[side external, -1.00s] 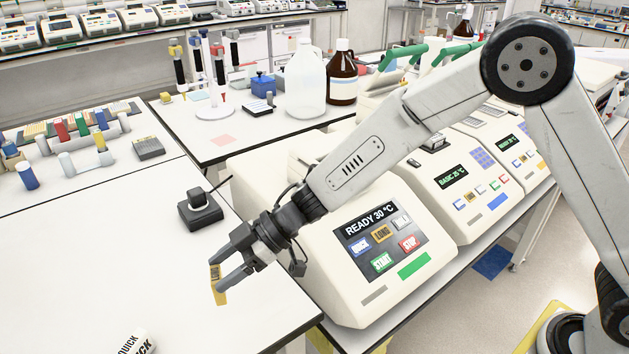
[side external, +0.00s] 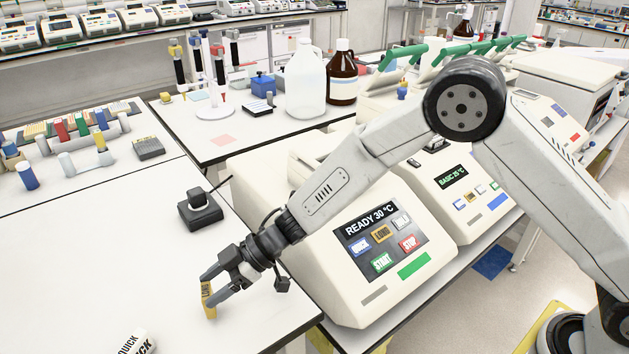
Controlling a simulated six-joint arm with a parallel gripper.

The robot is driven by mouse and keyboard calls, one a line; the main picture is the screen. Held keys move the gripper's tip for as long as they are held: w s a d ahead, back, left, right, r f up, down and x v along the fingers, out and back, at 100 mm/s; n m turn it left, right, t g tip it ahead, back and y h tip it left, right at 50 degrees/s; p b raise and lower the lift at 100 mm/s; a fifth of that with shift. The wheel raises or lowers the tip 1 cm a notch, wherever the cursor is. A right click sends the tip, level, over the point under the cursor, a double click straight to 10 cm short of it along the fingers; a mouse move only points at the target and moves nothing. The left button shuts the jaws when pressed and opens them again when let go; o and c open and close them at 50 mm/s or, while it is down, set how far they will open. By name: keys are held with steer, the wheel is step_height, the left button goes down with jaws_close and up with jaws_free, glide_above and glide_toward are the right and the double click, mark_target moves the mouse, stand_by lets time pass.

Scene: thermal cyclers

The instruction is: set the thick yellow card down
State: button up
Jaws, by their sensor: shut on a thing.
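The thick yellow card (side external: 208,300) shows dark lettering that looks like "LONG". It is upright between the fingers of my gripper (side external: 211,286), which is shut on it. Part of the card is hidden by the fingers. Its lower end is at or very close to the white tabletop (side external: 110,265); I cannot tell whether it touches.
A white "QUICK" piece (side external: 137,343) lies at the front left. A black stand (side external: 200,210) is behind my gripper. The thermal cycler (side external: 365,235) reading "READY 30 °C" is close on the right. The tabletop to the left is clear.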

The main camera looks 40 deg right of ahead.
steer(key=shift+f, duration=0.55)
steer(key=shift+f, duration=0.15)
steer(key=o, duration=1.2)
steer(key=shift+o, duration=0.2)
steer(key=shift+r, duration=0.2)
steer(key=shift+d+r, duration=0.1)
steer(key=shift+d, duration=0.1)
steer(key=v, duration=1.1)
steer(key=shift+d, duration=0.25)
steer(key=shift+s+r, duration=0.1)
